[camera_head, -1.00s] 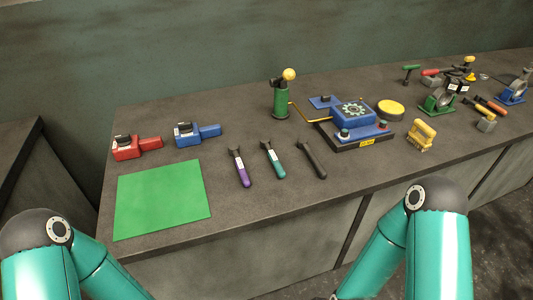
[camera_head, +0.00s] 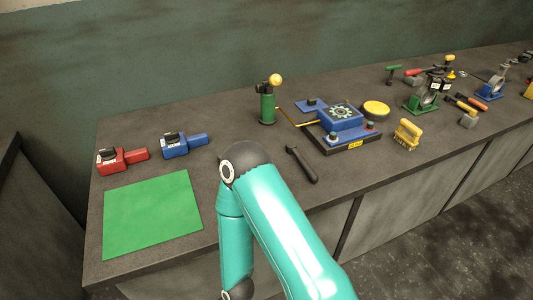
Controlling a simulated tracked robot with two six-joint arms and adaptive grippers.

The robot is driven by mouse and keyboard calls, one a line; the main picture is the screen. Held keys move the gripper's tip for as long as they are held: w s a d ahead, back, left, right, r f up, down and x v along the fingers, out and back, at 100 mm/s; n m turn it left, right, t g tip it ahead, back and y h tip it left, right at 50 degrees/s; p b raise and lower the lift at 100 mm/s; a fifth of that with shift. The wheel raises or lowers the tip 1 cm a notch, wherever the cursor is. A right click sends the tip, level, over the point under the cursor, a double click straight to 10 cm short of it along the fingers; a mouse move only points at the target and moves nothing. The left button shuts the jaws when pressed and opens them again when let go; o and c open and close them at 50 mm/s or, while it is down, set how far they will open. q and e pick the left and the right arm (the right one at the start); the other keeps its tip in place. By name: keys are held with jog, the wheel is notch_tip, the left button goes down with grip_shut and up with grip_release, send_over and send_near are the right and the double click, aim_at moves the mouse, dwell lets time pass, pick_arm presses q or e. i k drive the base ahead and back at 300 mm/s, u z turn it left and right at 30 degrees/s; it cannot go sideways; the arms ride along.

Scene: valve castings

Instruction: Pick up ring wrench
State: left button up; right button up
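A dark hand tool (camera_head: 302,164) lies on the bench, its head toward the back and its handle toward the front edge. It may be the ring wrench, but its head is too small to tell. The purple-handled and teal-handled tools seen earlier are hidden behind my teal arm, which crosses the front of the bench. The visible wrist end of this arm points down at the bottom edge. Neither of my grippers is in view.
A green mat (camera_head: 152,214) lies at the left, with red (camera_head: 121,158) and blue (camera_head: 183,144) tools behind it.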

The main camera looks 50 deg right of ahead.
aim_at(291, 147)
jog(key=z, duration=0.65)
jog(key=k, duration=0.75)
jog(key=z, duration=0.8)
jog(key=k, duration=0.5)
jog(key=z, duration=1.1)
jog(key=i, duration=1.4)
jog(key=u, duration=0.65)
